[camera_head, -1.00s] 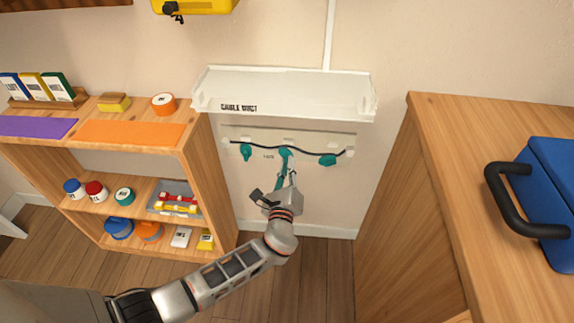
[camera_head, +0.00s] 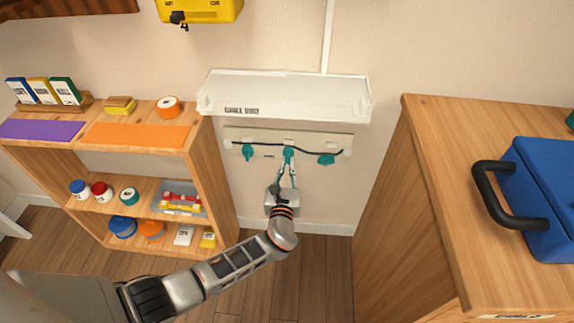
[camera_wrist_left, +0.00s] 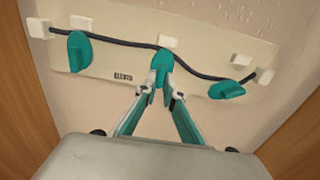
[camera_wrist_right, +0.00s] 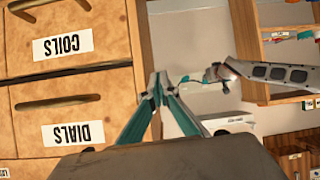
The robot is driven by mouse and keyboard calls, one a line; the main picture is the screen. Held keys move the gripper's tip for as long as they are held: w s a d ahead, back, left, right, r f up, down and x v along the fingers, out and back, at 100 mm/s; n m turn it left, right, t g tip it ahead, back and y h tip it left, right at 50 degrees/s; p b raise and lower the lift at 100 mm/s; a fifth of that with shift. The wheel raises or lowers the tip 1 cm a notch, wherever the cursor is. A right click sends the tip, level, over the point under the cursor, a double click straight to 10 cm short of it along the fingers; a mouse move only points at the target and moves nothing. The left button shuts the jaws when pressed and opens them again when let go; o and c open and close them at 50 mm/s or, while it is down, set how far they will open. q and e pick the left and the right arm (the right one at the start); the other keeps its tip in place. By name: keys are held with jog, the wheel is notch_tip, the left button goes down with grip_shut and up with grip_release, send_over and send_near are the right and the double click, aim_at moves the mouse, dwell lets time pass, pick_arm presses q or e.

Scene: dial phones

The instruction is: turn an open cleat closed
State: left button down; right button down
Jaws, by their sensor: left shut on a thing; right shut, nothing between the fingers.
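Three teal cleats sit on a cream panel (camera_wrist_left: 108,62) marked as cleats, along a black cable (camera_wrist_left: 205,75). The left cleat (camera_wrist_left: 77,52) hangs upright. The middle cleat (camera_wrist_left: 161,66) points down between the fingers of my left gripper (camera_wrist_left: 163,88), which is shut on its lower part. The right cleat (camera_wrist_left: 227,89) lies sideways, roughly along the cable. The middle cleat also shows in the head view (camera_head: 289,152), partly hidden by the fingers. My right gripper (camera_wrist_right: 162,82) is shut and empty, away from the panel, in the right wrist view.
A white cable duct (camera_head: 285,95) juts out just above the panel. A shelf unit (camera_head: 213,185) with jars and boxes stands left. A wooden cabinet (camera_head: 430,180) with a blue case (camera_head: 545,200) on top stands right.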

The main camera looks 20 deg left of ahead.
aim_at(287, 143)
pick_arm(q)
jog(key=shift+s+f, duration=0.1)
jog(key=shift+f, duration=0.1)
jog(key=c, duration=2.2)
grip_release()
jog(key=shift+o, duration=0.2)
jog(key=shift+r, duration=0.1)
jog(key=shift+r, duration=0.1)
notch_tip(287, 143, up, 10)
jog(key=shift+f, duration=0.1)
